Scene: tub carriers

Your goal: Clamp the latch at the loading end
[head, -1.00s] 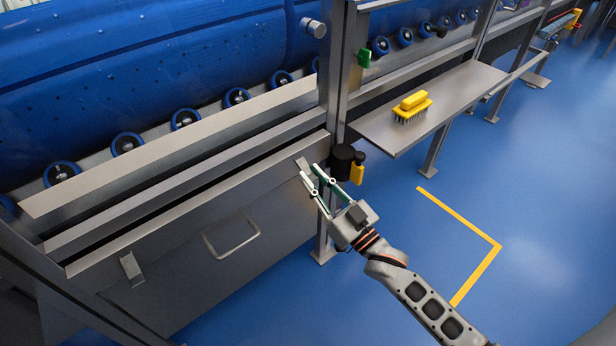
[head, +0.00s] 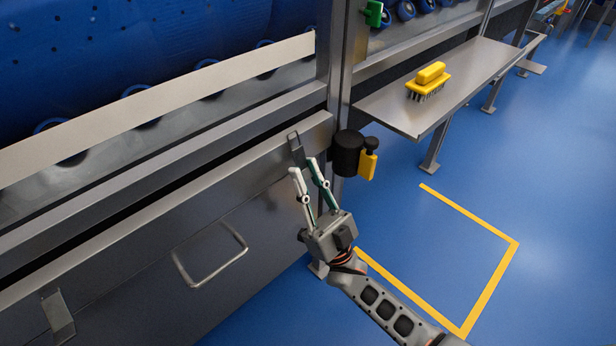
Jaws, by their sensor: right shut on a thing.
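A grey metal latch (head: 296,146) sits at the right end of the steel panel's top rail, beside the upright post. My right gripper (head: 302,167) reaches up to it from below, with its fingertips at the latch's lower end, and is shut on it. A second grey latch (head: 58,316) is at the panel's lower left, away from the gripper. My left gripper is not in view.
The steel panel (head: 130,300) has a wire handle (head: 212,262). A black cylinder with a yellow part (head: 348,154) is close right of the gripper. A yellow brush (head: 429,80) lies on a steel shelf (head: 460,93). Blue floor with yellow lines is clear at right.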

